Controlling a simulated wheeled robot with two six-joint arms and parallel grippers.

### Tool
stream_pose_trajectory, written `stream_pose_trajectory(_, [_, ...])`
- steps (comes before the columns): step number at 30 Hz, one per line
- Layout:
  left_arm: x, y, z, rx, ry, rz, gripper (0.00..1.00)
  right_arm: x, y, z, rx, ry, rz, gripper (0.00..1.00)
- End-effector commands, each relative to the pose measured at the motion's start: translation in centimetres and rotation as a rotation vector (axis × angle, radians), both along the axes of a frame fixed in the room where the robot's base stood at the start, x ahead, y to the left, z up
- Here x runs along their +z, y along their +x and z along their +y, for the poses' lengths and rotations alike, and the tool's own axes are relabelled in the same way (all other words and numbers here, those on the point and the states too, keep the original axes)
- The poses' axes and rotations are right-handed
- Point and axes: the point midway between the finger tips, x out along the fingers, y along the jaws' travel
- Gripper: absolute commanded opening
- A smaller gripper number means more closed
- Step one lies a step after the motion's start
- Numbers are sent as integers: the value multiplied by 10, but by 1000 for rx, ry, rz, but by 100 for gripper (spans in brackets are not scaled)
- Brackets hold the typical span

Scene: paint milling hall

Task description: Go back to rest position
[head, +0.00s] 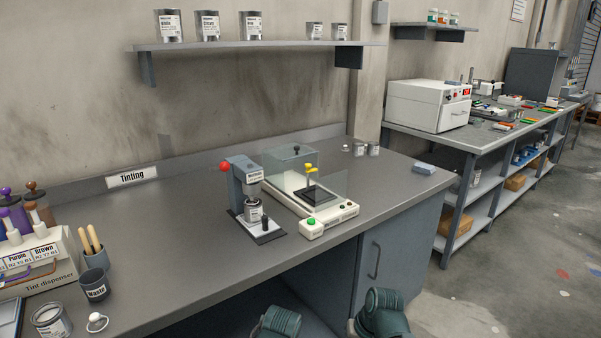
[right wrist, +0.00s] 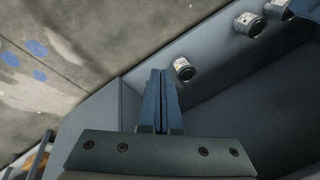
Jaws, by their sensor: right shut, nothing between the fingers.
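My right gripper (right wrist: 160,75) shows in the right wrist view with its two blue fingers pressed together and nothing between them. It points toward a grey-blue surface with a raised edge, and I cannot tell the gap to it. In the head view only teal rounded parts of my arms show at the bottom edge. Neither gripper shows there, and my left gripper is in no view.
The grey tinting bench (head: 200,215) bears a can press (head: 244,185), a balance (head: 330,205), a tint dispenser (head: 45,265), a waste cup (head: 95,284) and an open can (head: 50,320). In the right wrist view, a small can (right wrist: 184,69) stands near the fingertips.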

Motion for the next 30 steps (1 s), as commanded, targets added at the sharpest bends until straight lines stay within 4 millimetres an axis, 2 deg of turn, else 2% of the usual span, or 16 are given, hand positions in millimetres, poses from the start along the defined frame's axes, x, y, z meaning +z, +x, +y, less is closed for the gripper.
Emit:
stream_pose_trajectory(5, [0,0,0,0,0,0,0,-8,-31,-44,20,-225,78,0])
stream_pose_trajectory(6, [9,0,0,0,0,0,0,1,-34,-46,28,-254,88,0])
stream_pose_trajectory(14, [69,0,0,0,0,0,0,60,-45,-12,117,-273,105,0])
stream_pose_trajectory(24, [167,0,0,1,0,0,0,159,-73,40,274,-331,138,0])
stream_pose_trajectory(30, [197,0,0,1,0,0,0,190,-86,58,336,-357,150,0])
